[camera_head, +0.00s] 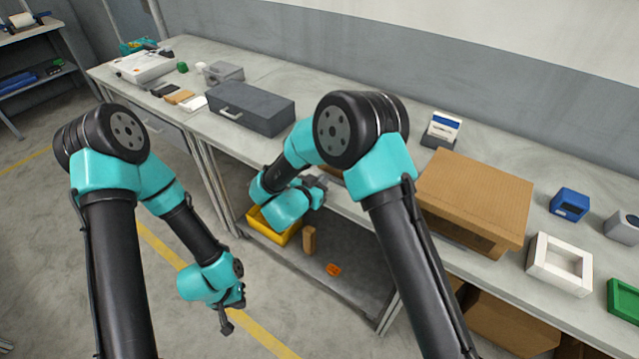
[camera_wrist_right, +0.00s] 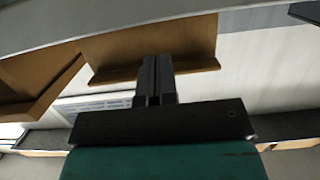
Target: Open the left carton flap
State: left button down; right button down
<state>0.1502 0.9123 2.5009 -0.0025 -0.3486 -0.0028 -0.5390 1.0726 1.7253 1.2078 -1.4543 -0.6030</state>
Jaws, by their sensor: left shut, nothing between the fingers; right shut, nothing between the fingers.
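The brown cardboard carton (camera_head: 480,190) stands on the workbench right of my right arm, which hides its left side. A small piece of brown board (camera_head: 335,172) shows beside the right wrist; I cannot tell whether it is the left flap. My right gripper (camera_head: 322,181) is shut and empty near the bench's front edge, left of the carton. In the right wrist view its shut fingers (camera_wrist_right: 156,62) lie in front of a brown board panel (camera_wrist_right: 195,45); contact cannot be told. My left gripper (camera_head: 228,324) is shut and empty, low over the floor.
A grey drawer box (camera_head: 262,108) stands on the bench left of the right arm. A white frame (camera_head: 560,263) and a blue box (camera_head: 569,205) lie right of the carton. A yellow bin (camera_head: 262,222) is on the lower shelf.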

jog(key=shift+r+x, duration=0.2)
jog(key=shift+x, duration=0.75)
jog(key=shift+r+x, duration=0.15)
jog(key=shift+x, duration=0.75)
jog(key=shift+r+x, duration=0.2)
jog(key=shift+x, duration=0.75)
jog(key=shift+s, duration=0.1)
jog(key=shift+r, duration=0.15)
jog(key=r, duration=0.4)
jog(key=shift+w+a+r, duration=0.2)
jog(key=shift+a+r, duration=0.1)
jog(key=shift+r, duration=0.05)
jog(key=shift+a+r, duration=0.1)
jog(key=shift+r, duration=0.05)
jog(key=shift+w+a+r, duration=0.35)
jog(key=shift+r, duration=0.35)
